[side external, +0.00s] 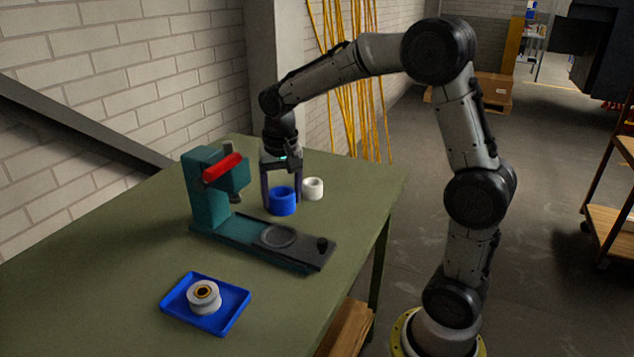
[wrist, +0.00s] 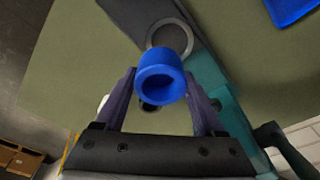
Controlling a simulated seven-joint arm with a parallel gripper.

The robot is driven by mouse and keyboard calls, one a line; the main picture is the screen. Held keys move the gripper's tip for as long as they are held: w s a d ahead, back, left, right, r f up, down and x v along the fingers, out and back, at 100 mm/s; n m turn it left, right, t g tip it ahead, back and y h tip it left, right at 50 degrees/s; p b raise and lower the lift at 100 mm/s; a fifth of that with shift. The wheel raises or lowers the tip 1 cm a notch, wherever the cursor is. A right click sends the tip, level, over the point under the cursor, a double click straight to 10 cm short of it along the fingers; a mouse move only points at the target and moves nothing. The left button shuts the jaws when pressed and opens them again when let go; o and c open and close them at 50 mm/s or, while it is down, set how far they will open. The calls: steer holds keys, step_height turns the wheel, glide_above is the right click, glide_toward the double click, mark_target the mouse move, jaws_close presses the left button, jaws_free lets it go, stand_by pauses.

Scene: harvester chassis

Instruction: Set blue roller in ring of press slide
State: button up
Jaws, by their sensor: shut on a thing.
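The blue roller (side external: 283,201) is a short hollow cylinder. My gripper (side external: 282,199) points down and is shut on it, one finger on each side. In the wrist view the blue roller (wrist: 160,70) sits between the fingertips, its open end facing the camera. The teal press (side external: 215,185) has a red handle and a dark slide (side external: 300,252) with a round ring (side external: 278,236). The ring looks empty and lies in front of the roller in the side view. In the wrist view the roller partly covers the ring (wrist: 170,27). I cannot tell the roller's height above the table.
A white roller (side external: 313,188) stands on the green table (side external: 110,255) just right of my gripper. A blue tray (side external: 232,313) holding a pale roller with a brass-coloured centre lies at the front.

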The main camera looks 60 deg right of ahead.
mark_target(278, 214)
steer(key=shift+w+a+f, duration=0.3)
steer(key=shift+a+f, duration=0.2)
steer(key=shift+a, duration=0.35)
steer(key=shift+f, duration=2.2)
steer(key=shift+f, duration=0.75)
stand_by(1.3)
steer(key=o, duration=1.4)
steer(key=r, duration=0.4)
steer(key=s+a+r, duration=0.1)
steer(key=r, duration=0.8)
steer(key=shift+s+a+r, duration=0.2)
steer(key=shift+s+r, duration=0.1)
steer(key=shift+r, duration=0.05)
